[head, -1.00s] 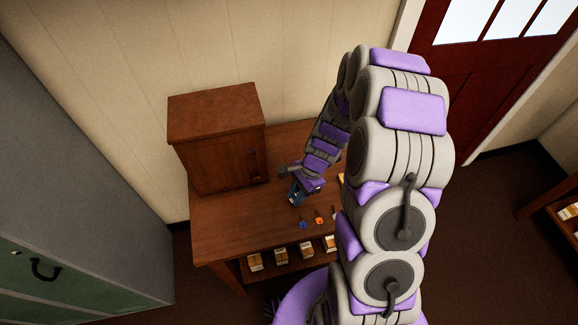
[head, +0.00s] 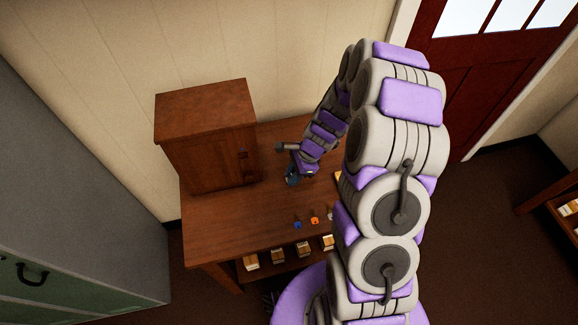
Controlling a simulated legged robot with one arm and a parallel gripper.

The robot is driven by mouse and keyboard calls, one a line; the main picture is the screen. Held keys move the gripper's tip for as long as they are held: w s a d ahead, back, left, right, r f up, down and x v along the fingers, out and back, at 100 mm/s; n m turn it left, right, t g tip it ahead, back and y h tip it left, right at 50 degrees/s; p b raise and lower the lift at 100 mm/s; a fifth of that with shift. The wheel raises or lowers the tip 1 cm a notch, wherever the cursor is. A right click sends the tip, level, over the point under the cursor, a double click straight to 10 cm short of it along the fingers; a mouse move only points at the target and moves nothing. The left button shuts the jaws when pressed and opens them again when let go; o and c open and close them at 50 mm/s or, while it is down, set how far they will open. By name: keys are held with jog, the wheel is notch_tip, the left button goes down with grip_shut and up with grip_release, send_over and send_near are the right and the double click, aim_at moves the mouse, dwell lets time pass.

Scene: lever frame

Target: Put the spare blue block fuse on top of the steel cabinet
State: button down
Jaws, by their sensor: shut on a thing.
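My gripper (head: 293,179) is above the wooden table, right of the wooden cupboard, with its fingers pointing down. It is shut on a small dark-blue piece (head: 291,181), which looks like the blue block fuse, but it is small and partly hidden by the gripper. The steel cabinet (head: 70,190) fills the left side, grey with a green front and a dark handle. It stands well apart from my gripper, across the wooden cupboard.
The wooden cupboard (head: 212,150) stands on the table (head: 235,235) between my gripper and the steel cabinet. Small blue (head: 298,225) and orange (head: 314,220) items lie near the table's front edge. Several pale boxes (head: 277,256) sit on the shelf below. A red door (head: 500,85) is at right.

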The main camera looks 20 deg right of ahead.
jog(key=w, duration=0.2)
jog(key=w+d, duration=0.1)
jog(key=w+b, duration=0.1)
jog(key=w, duration=0.1)
jog(key=shift+w+d+f, duration=0.3)
jog(key=shift+w, duration=0.05)
jog(key=shift+w+a, duration=0.4)
jog(key=shift+a, duration=0.05)
jog(key=shift+a+f, duration=0.15)
jog(key=shift+f, duration=0.1)
jog(key=f+b, duration=0.1)
jog(key=f, duration=0.2)
jog(key=shift+d+f+b, duration=0.1)
jog(key=shift+d+b, duration=0.25)
jog(key=shift+d, duration=0.25)
jog(key=c, duration=1)
grip_release()
jog(key=shift+a, duration=0.45)
jog(key=shift+d, duration=0.15)
jog(key=shift+d, duration=0.15)
